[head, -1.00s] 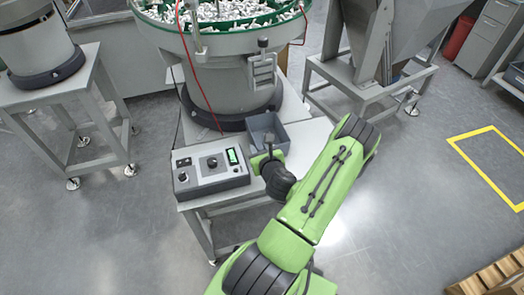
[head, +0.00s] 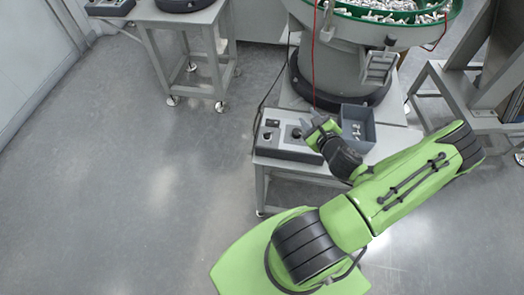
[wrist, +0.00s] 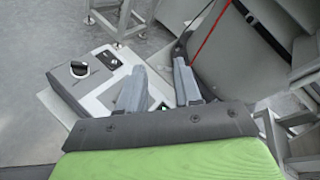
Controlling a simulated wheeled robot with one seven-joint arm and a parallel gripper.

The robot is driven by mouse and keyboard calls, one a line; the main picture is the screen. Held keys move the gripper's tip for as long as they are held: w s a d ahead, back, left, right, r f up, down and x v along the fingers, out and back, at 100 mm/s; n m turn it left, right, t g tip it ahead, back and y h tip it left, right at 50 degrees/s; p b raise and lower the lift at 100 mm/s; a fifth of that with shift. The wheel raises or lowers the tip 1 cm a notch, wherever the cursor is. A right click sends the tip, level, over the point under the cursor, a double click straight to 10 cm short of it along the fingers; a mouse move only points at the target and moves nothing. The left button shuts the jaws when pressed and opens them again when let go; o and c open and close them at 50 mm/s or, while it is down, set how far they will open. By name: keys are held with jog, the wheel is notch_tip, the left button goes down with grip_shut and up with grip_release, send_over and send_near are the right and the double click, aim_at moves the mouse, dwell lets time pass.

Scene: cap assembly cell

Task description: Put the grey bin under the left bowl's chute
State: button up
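The grey bin (head: 370,141) stands upright on a low stand, below the chute (head: 378,68) of the green-rimmed bowl (head: 395,40). A few small pale pieces seem to lie in it. My gripper (head: 318,127) is just left of the bin, over the control box. In the wrist view its two grey fingers (wrist: 158,78) are apart with nothing held between them. The bin cannot be made out in the wrist view.
The control box (head: 285,137) with knobs sits on the stand left of the bin; it also shows in the wrist view (wrist: 95,78). A red cable hangs from the bowl. A steel frame (head: 450,100) stands at right. The floor at left (head: 120,190) is open.

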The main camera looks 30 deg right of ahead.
jog(key=w+a+r+n+g+y, duration=0.1)
jog(key=w+a+r+n+y, duration=0.15)
jog(key=a+n, duration=0.35)
jog(key=w+a+r+n+y, duration=0.1)
jog(key=w+a+n+y, duration=0.25)
jog(key=a+n, duration=0.25)
jog(key=s+a+r+n+g+y, duration=0.1)
jog(key=s+a+r+n+g, duration=0.15)
jog(key=a+n, duration=0.35)
jog(key=s+a+r+n+g+y, duration=0.1)
jog(key=a+r+n+g+y, duration=0.1)
jog(key=a+n+g, duration=0.3)
jog(key=s+a+r+n+h, duration=0.2)
jog(key=s+r+n, duration=0.2)
jog(key=s+r, duration=0.2)
jog(key=s+a+r+n+h, duration=0.2)
jog(key=s+a+r+n, duration=0.1)
jog(key=s+r+n, duration=0.2)
jog(key=s+r, duration=0.2)
jog(key=s, duration=0.2)
jog(key=shift+r+h, duration=0.3)
jog(key=shift+h, duration=0.1)
